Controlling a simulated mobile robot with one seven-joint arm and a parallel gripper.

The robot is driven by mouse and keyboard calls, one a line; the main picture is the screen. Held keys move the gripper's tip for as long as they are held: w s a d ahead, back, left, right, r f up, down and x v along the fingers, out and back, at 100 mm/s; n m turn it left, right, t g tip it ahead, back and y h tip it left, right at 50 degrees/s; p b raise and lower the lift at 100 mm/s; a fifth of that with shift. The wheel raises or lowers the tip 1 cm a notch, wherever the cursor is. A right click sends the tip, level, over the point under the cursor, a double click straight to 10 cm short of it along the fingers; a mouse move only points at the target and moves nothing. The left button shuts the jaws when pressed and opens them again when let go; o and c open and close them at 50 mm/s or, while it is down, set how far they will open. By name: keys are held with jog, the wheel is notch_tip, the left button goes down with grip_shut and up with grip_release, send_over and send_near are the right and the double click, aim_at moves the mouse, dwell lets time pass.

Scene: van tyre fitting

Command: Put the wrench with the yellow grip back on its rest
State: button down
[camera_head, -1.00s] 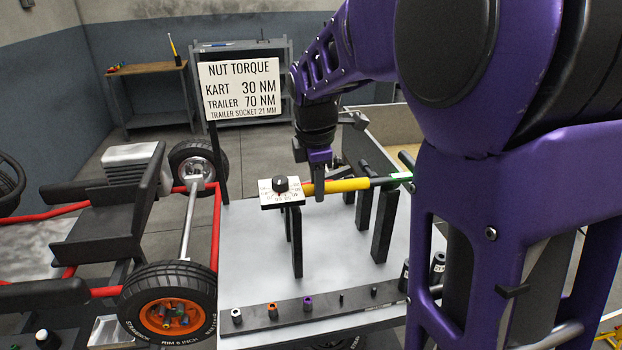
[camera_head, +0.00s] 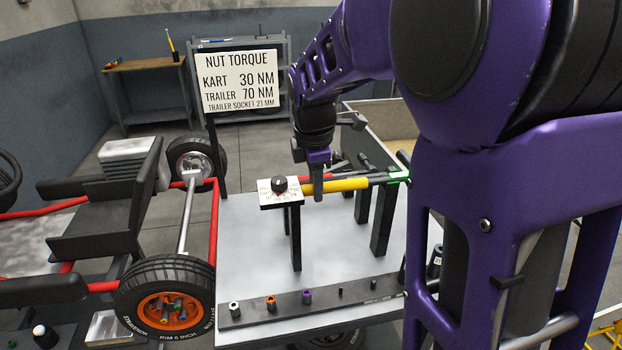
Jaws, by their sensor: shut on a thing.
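The wrench with the yellow grip (camera_head: 345,184) lies nearly level across the picture. The wrench is at about the height of the post tops. I cannot tell whether it touches them.
A red-gripped tool (camera_head: 336,163) lies behind, partly hidden. A dark socket rail (camera_head: 320,299) runs along the table's (camera_head: 335,255) front. The torque sign (camera_head: 240,80) stands behind left. A kart with an orange-rimmed wheel (camera_head: 168,312) is at left. My arm hides the right side.

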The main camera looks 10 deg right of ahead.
jog(key=c, duration=0.5)
grip_release()
jog(key=shift+c, duration=0.2)
jog(key=shift+f, duration=0.15)
